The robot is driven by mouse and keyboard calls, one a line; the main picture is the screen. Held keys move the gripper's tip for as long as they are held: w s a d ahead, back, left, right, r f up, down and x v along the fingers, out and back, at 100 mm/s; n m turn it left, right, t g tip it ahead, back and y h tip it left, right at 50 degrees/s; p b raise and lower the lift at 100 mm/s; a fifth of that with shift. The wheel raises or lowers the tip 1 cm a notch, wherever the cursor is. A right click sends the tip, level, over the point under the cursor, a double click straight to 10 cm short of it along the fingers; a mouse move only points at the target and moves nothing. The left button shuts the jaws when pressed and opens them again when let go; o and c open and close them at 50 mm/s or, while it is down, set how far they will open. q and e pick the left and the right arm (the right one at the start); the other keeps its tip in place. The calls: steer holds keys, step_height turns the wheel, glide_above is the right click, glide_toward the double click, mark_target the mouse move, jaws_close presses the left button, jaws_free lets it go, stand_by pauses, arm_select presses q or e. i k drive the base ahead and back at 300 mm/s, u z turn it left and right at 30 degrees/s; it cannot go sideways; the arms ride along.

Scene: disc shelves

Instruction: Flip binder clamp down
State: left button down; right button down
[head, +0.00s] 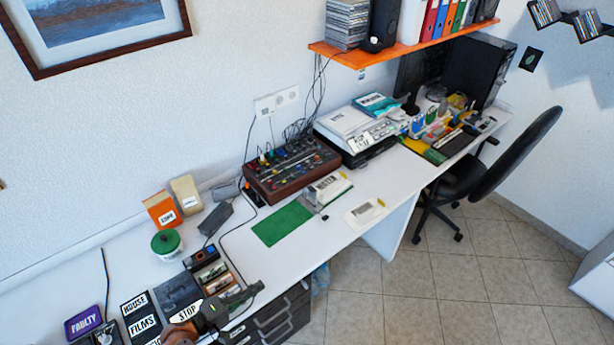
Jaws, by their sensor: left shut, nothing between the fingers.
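A small grey-and-cream device (328,189) with a dark-lettered label stands on the white desk, at the right edge of a green mat (283,224). It may be the binder; its clamp is too small to make out, so I cannot tell if it is up or down. My left gripper (250,292) is shut and empty, low in the head view near the front desk edge. It is apart from the device, nearer to me and to its left. My right gripper is not in view.
A brown mixer box (291,170) and a printer (357,130) stand behind. Labelled cases (142,313) and a green-lidded jar (167,244) are at left. An orange shelf (350,58) hangs above; a black chair (515,150) stands right.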

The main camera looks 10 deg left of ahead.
mark_target(311, 194)
steer(key=i, duration=1.1)
